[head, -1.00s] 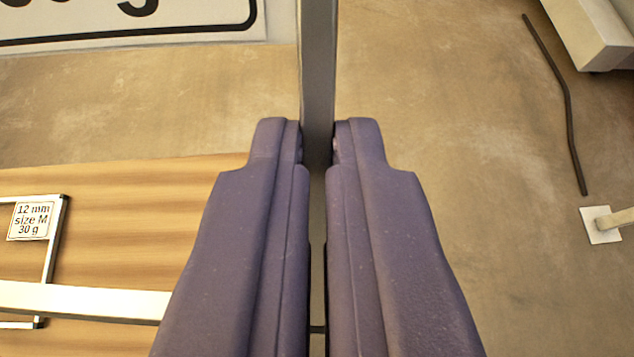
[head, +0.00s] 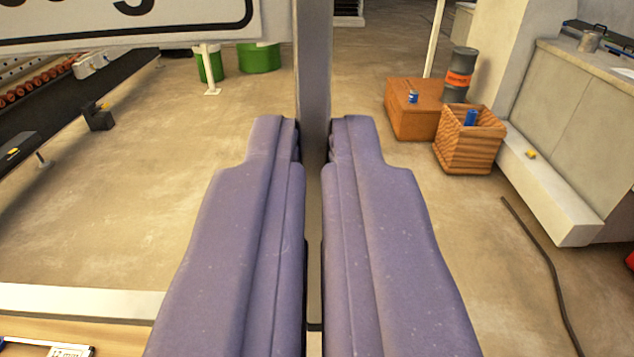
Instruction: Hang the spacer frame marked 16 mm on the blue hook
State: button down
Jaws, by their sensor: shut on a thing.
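My gripper (head: 314,140), with two purple fingers, is shut on a grey upright bar of a spacer frame (head: 313,60). The bar rises out of the top of the picture. A white label with a black border (head: 130,35) hangs close by at the upper left, apparently on this held frame. Only the bottom of its last text line shows, so I cannot read its size. A pale bar (head: 80,300) crosses at the lower left, probably part of the same frame. The blue hook is not in view.
A tabletop edge (head: 40,332) with part of another frame (head: 40,342) is at the lower left. A conveyor (head: 60,120) stands left. A wooden box (head: 412,115), wicker basket (head: 470,145) and grey machine (head: 580,130) stand right.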

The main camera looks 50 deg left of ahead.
jog(key=b+x, duration=0.1)
jog(key=x, duration=0.9)
jog(key=shift+f, duration=0.3)
jog(key=shift+d+f+b, duration=0.1)
jog(key=shift+f+b, duration=0.85)
jog(key=shift+b, duration=0.05)
dwell(0.9)
jog(key=c, duration=1.2)
grip_release()
jog(key=shift+v, duration=5)
